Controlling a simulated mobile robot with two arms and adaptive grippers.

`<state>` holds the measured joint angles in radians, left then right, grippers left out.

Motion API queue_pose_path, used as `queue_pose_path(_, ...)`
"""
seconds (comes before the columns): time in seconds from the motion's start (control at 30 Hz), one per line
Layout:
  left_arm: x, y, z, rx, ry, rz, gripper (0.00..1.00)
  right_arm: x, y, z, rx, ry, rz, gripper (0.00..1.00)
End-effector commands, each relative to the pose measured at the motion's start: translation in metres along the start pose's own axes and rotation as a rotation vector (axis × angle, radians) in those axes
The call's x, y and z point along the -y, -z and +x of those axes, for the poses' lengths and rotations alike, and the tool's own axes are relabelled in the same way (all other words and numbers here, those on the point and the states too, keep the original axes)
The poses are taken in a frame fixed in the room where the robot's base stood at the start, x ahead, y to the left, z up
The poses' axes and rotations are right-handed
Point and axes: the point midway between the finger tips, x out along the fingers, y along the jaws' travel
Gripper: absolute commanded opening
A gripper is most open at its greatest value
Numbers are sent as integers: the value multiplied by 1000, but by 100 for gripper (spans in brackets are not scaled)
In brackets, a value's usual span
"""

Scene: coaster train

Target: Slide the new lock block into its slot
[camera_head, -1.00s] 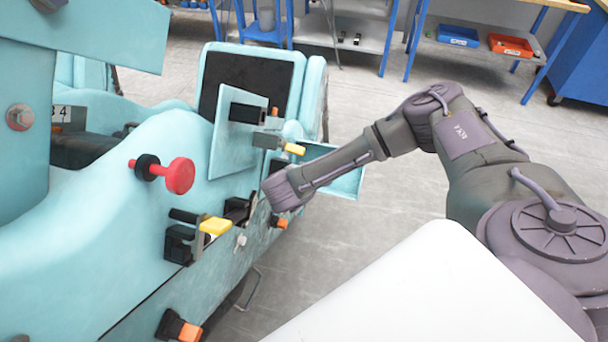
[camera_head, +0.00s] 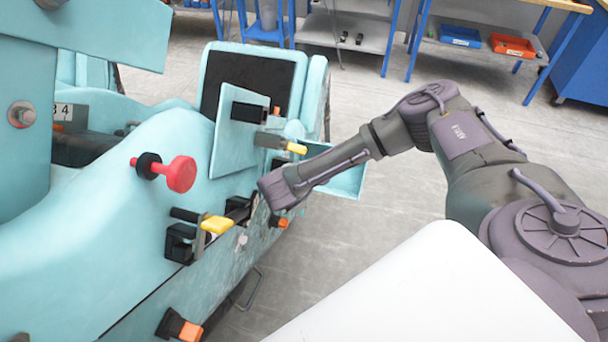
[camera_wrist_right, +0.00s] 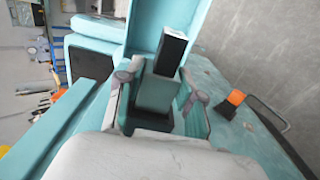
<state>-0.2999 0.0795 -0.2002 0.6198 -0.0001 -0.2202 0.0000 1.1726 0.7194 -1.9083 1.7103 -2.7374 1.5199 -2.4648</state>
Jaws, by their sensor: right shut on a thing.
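My right gripper (camera_head: 257,207) is at the side of the teal train car (camera_head: 120,205), low, right of the yellow-handled latch. In the right wrist view my gripper (camera_wrist_right: 160,97) has a finger on each side of a grey block (camera_wrist_right: 157,93), probably the lock block, and is shut on it. A black piece with a pale end (camera_wrist_right: 172,50) stands just beyond the block. In the head view a dark housing (camera_head: 237,205) sits beside my fingertips; the wrist hides part of it. I cannot tell whether the block is inside a slot. My left gripper is not in view.
A yellow-handled latch (camera_head: 215,225) and a red knob (camera_head: 180,174) stick out to the left of my gripper. An open teal flap (camera_head: 345,178) is behind my wrist. Orange-tipped fittings (camera_head: 190,331) sit low on the car.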

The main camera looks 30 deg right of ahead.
Motion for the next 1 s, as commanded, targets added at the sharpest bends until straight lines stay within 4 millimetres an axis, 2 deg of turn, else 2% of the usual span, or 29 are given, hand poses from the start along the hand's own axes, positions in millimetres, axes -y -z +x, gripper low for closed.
queue_pose_path(1.0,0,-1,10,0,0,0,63,0,26,0,-1,-1,1,0)
